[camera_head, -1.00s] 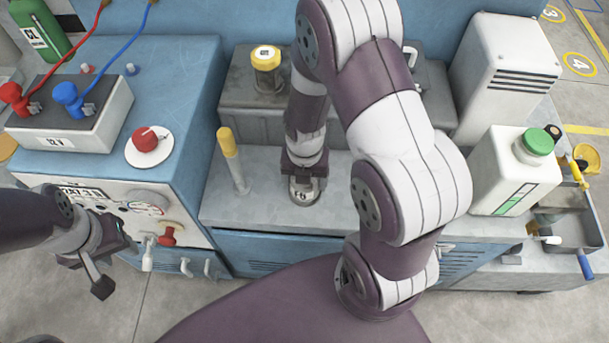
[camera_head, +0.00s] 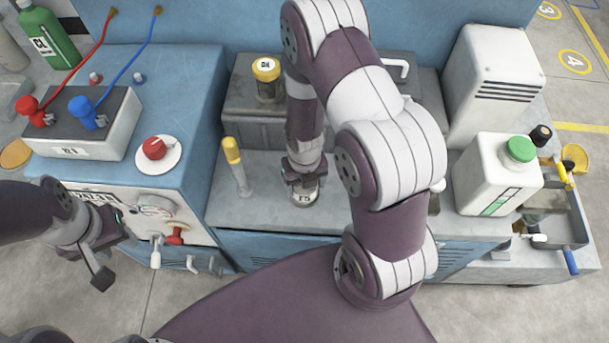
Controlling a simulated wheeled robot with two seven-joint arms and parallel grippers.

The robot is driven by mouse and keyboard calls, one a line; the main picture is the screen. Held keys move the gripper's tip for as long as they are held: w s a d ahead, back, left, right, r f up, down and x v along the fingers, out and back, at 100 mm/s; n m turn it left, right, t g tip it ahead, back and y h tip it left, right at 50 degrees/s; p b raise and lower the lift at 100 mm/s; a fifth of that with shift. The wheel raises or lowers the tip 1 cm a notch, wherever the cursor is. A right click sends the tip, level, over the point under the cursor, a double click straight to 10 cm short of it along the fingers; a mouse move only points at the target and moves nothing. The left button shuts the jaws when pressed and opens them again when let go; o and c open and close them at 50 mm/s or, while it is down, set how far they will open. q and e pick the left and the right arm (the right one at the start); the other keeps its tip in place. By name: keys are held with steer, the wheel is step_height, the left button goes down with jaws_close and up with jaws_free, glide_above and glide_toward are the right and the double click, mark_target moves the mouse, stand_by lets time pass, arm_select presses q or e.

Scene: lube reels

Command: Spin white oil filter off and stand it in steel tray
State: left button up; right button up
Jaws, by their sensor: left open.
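A short pale cylinder with a dark-lettered label, apparently the white oil filter (camera_head: 305,198), stands on the grey bench top in the centre. My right gripper (camera_head: 304,181) points down directly over it. Its jaws lie at the cylinder's top, but their closure on it is hard to see. A grey metal tray (camera_head: 577,222), likely the steel tray, is at the far right with tools in and across it. My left gripper (camera_head: 112,256) is open and empty at the lower left, in front of the blue cabinet's panel.
A yellow-capped post (camera_head: 235,165) stands left of the filter. A yellow-topped jar (camera_head: 266,80) is on the grey box behind. A white jug with a green cap (camera_head: 497,175) stands between my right arm and the tray. A red knob (camera_head: 154,148) tops the blue cabinet.

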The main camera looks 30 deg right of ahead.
steer(key=shift+s+r+n+p, duration=0.2)
steer(key=shift+n+p, duration=0.5)
steer(key=shift+p, duration=0.5)
steer(key=n, duration=0.2)
steer(key=shift+f+n, duration=0.3)
steer(key=shift+f, duration=0.05)
steer(key=n, duration=0.4)
steer(key=shift+d, duration=0.1)
steer(key=shift+n, duration=0.6)
